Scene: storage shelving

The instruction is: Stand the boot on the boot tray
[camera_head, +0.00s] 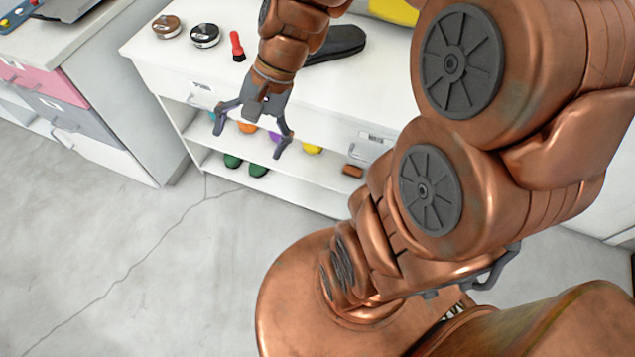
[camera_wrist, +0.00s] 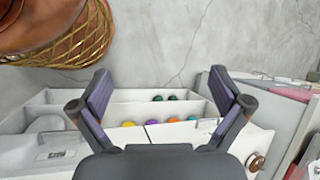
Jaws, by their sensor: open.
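My gripper (camera_head: 250,141) is open and empty, pointing down in front of the white cabinet's front edge; its two spread fingers also show in the wrist view (camera_wrist: 160,92). A long dark thing (camera_head: 342,41) with a rounded right end lies on the cabinet top behind my wrist, apart from the fingers. It looks like the boot lying down, but its left part is hidden by my arm. A yellow thing (camera_head: 395,11) is cut off at the top edge; I cannot tell whether it is the boot tray. Neither is clear in the wrist view.
The white cabinet (camera_head: 150,56) carries two round tins (camera_head: 167,26) (camera_head: 205,36) and a red brush (camera_head: 237,46). Its open shelves hold coloured shoes, including a green pair (camera_head: 245,165), and a brown block (camera_head: 352,171). Another cabinet (camera_head: 110,95) stands left. The grey floor is clear.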

